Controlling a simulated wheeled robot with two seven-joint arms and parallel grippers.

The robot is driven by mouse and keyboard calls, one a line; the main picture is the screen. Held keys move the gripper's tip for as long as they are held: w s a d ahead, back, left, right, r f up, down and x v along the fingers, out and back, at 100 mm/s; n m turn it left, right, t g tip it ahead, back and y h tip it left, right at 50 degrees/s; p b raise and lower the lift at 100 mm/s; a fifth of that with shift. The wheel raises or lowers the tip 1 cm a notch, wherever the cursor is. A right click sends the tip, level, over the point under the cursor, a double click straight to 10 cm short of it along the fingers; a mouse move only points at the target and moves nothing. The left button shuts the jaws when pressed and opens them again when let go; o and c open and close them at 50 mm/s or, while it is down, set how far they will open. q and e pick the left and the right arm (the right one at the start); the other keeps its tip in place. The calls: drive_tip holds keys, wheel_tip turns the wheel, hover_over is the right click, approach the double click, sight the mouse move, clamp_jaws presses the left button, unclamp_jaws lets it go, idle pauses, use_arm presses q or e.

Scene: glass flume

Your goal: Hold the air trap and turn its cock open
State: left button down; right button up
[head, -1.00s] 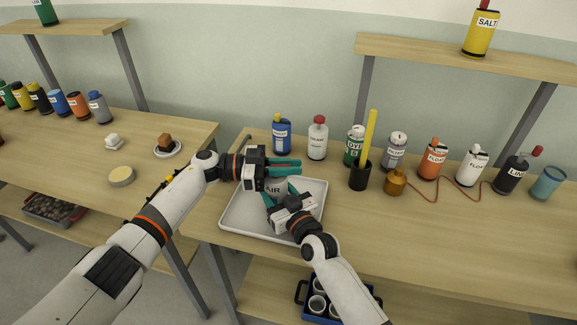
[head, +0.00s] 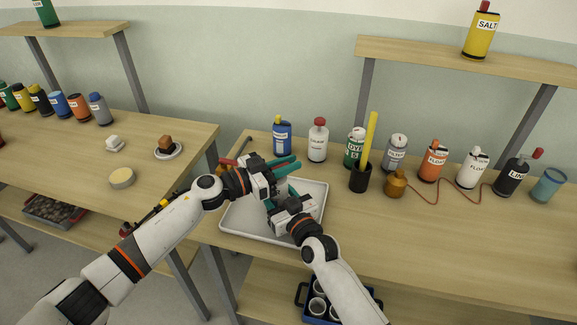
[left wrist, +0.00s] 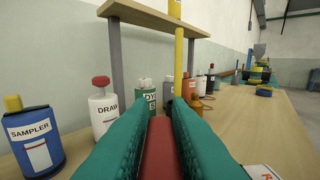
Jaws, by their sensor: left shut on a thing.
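My left gripper (head: 291,166) is over the white tray (head: 234,227), its teal fingers pointing right. In the left wrist view its fingers (left wrist: 160,122) are shut on a dark red bar (left wrist: 160,150), which looks like the cock's handle. My right gripper (head: 279,196) comes in from the front, with its fingers low over the tray around the air trap. The trap's body is hidden behind the grippers in the head view. A white label with red marks (left wrist: 263,172), perhaps the trap's, shows at the lower right of the left wrist view.
Behind the tray stand a blue sampler bottle (head: 282,138), a white bottle with a red cap (head: 318,140) and a black cup (head: 360,178) with a yellow stick. Several more bottles line the back to the right. The front right of the table (head: 450,240) is clear.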

use_arm(q)
drive_tip(key=n+t+y, duration=0.4)
drive_tip(key=w+n+t+y, duration=0.1)
drive_tip(key=n+t+y, duration=0.1)
drive_tip(key=t, duration=0.1)
drive_tip(key=shift+a, duration=0.3)
use_arm(e)
drive_tip(key=shift+f, duration=0.1)
use_arm(q)
drive_tip(key=n+t+y, duration=0.1)
drive_tip(key=n+y, duration=0.1)
drive_tip(key=y, duration=0.1)
drive_tip(key=shift+w+a+r+t, duration=0.15)
drive_tip(key=shift+a+t, duration=0.15)
drive_tip(key=shift+t, duration=0.1)
drive_tip(key=shift+a+n+y, duration=0.15)
drive_tip(key=shift+n+y, duration=0.15)
drive_tip(key=shift+y, duration=0.1)
drive_tip(key=c, duration=1.4)
unclamp_jaws()
drive_tip(key=shift+c, duration=0.2)
drive_tip(key=v, duration=1.2)
drive_tip(key=shift+f, duration=0.2)
